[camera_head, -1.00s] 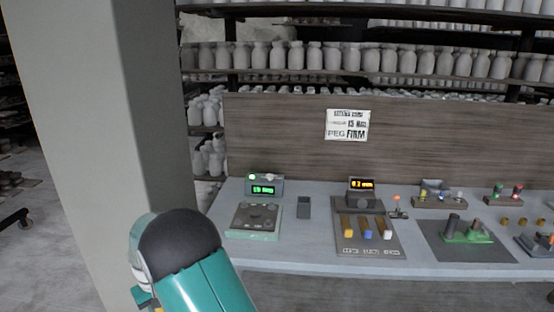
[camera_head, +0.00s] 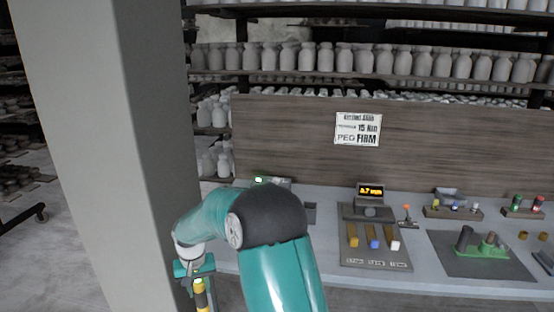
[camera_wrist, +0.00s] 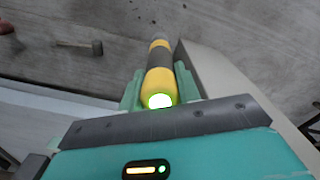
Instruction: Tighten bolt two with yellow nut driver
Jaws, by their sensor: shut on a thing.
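The yellow nut driver (camera_wrist: 158,88) has black bands and a glowing green-white end. My gripper (camera_wrist: 160,92) is shut on it, with a teal finger on each side of the shaft. In the head view my gripper (camera_head: 195,268) is low, left of the bench, with the striped driver (camera_head: 201,296) hanging beneath it. The driver's far tip is not clear in either view. My arm covers the left part of the bench, so no bolt shows there. Only a bit of a box with a green light (camera_head: 260,180) shows above my arm.
A grey pillar (camera_head: 105,150) stands close left of my gripper. The bench (camera_head: 325,272) bears a board with three coloured pegs (camera_head: 374,244), an orange display (camera_head: 370,191) and a green fixture (camera_head: 482,245). A hammer-like thing (camera_wrist: 92,46) lies on the floor.

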